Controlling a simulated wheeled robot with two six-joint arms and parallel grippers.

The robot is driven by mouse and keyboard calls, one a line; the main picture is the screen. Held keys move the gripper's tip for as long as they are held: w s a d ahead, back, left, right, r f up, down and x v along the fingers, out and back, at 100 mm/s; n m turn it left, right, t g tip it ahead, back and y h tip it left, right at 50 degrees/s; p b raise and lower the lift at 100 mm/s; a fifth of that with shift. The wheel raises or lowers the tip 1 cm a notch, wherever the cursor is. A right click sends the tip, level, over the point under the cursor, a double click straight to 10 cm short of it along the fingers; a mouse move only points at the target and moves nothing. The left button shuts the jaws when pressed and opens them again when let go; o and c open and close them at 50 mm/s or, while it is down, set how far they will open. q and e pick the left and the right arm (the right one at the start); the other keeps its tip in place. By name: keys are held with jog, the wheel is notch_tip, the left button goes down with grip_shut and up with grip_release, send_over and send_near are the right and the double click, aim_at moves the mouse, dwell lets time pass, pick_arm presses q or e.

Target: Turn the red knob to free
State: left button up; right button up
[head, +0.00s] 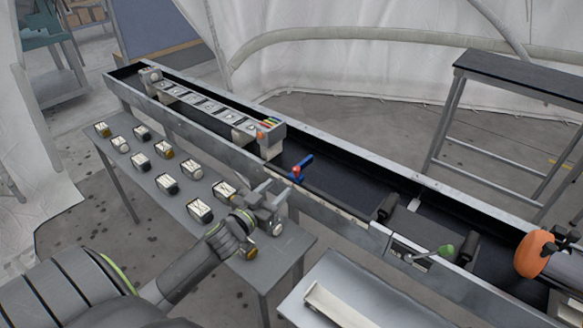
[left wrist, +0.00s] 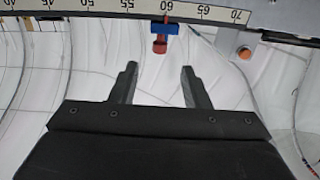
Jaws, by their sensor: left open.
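The small red knob (head: 296,172) is on a blue block (head: 304,163) at the near rail of the long metal trough. In the left wrist view the red knob (left wrist: 160,45) hangs below the blue block (left wrist: 164,29), beside a numbered scale (left wrist: 100,8). My left gripper (head: 272,197) is open and empty, over the table's end and a little left of and nearer than the knob. In the wrist view its two fingers (left wrist: 158,75) point toward the knob, which lies beyond the tips, between their lines and untouched. My right gripper is not in view.
A grey table (head: 165,208) with several small labelled blocks (head: 168,184) stands in front of the trough (head: 345,160). An orange button (head: 261,135) sits on the trough's carriage.

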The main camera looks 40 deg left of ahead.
aim_at(295, 172)
pick_arm(q)
jog(key=w+p, duration=0.3)
jog(key=w, duration=0.3)
jog(key=shift+w, duration=0.2)
jog(key=shift+w+p, duration=0.3)
jog(key=shift+w, duration=0.35)
grip_shut()
jog(key=n+y+b, duration=0.1)
jog(key=y+b, duration=0.1)
jog(key=b, duration=0.5)
jog(key=shift+d+f+b, duration=0.1)
jog(key=shift+b, duration=0.25)
jog(key=shift+d+r+n+y+b, duration=0.1)
jog(key=shift+r+n+y+b, duration=0.15)
jog(key=shift+b, duration=0.2)
